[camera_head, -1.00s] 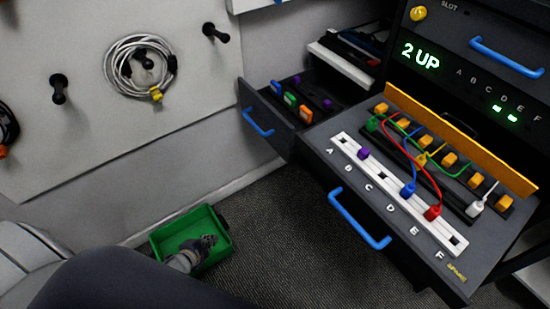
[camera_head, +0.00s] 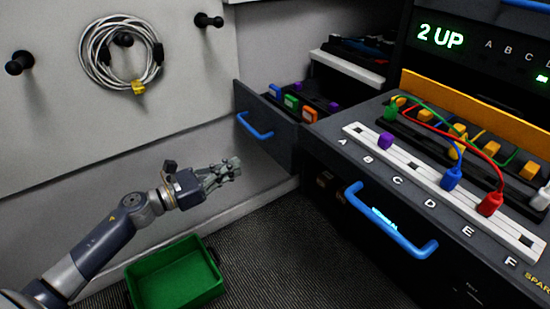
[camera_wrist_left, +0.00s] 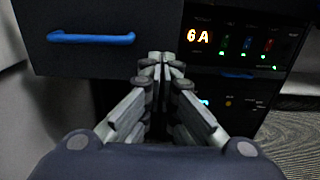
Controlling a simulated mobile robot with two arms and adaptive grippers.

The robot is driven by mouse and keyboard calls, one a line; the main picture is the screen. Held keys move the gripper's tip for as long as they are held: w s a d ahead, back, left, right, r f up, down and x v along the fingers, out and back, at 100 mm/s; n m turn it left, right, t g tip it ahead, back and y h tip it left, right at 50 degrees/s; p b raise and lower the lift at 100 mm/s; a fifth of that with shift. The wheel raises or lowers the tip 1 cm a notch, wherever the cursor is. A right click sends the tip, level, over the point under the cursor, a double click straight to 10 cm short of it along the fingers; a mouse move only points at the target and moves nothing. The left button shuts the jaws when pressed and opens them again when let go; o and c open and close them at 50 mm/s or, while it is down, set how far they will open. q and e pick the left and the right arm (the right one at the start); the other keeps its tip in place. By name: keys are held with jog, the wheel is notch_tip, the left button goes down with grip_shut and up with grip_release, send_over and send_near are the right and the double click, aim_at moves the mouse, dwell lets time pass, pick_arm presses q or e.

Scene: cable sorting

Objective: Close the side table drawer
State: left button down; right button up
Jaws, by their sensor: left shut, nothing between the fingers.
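The side table drawer (camera_head: 268,146) stands pulled out, with a blue handle (camera_head: 254,126) on its dark front. Several coloured plugs (camera_head: 292,102) lie in it. In the left wrist view the drawer front (camera_wrist_left: 110,58) with its blue handle (camera_wrist_left: 91,38) fills the upper left. My left gripper (camera_head: 238,166) is shut and empty, in front of the drawer, left of and lower than the handle. In the left wrist view its fingers (camera_wrist_left: 161,58) point at the drawer front's lower right part; I cannot tell whether they touch. My right gripper is not in view.
A green bin (camera_head: 175,278) sits on the carpet below my left arm. A coiled cable (camera_head: 108,55) hangs on the wall panel.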

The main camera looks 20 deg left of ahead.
aim_at(284, 146)
pick_arm(q)
jog(key=x, duration=1.2)
jog(key=shift+w+d, duration=0.15)
jog(key=shift+w, duration=0.05)
jog(key=shift+w+d, duration=0.35)
jog(key=shift+w, duration=0.2)
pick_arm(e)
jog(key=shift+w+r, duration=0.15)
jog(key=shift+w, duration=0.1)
pick_arm(q)
jog(key=shift+w+d, duration=0.1)
